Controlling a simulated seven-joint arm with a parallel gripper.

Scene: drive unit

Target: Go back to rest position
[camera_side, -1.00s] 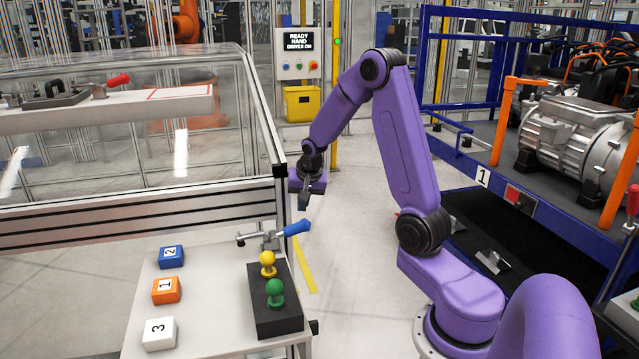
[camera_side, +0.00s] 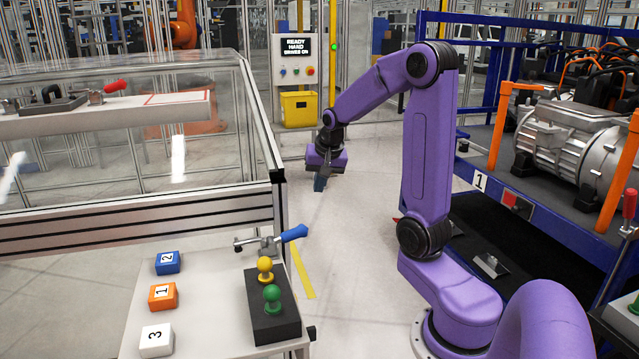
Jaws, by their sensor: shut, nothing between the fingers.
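My gripper (camera_side: 319,184) hangs at the end of my purple arm, pointing down over the open floor between the left table and the blue rack. Its fingers look small and dark from here. They are shut and hold nothing. Nothing touches the gripper. It is above and behind the blue-handled clamp in the picture, clear of the table.
The left table (camera_side: 205,330) bears blue (camera_side: 168,262), orange (camera_side: 163,296) and white (camera_side: 156,340) numbered blocks, a black base (camera_side: 273,325) with yellow and green knobs, and a blue-handled clamp (camera_side: 290,234). A glazed enclosure (camera_side: 140,215) stands left. The blue rack (camera_side: 470,165) with a motor stands right.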

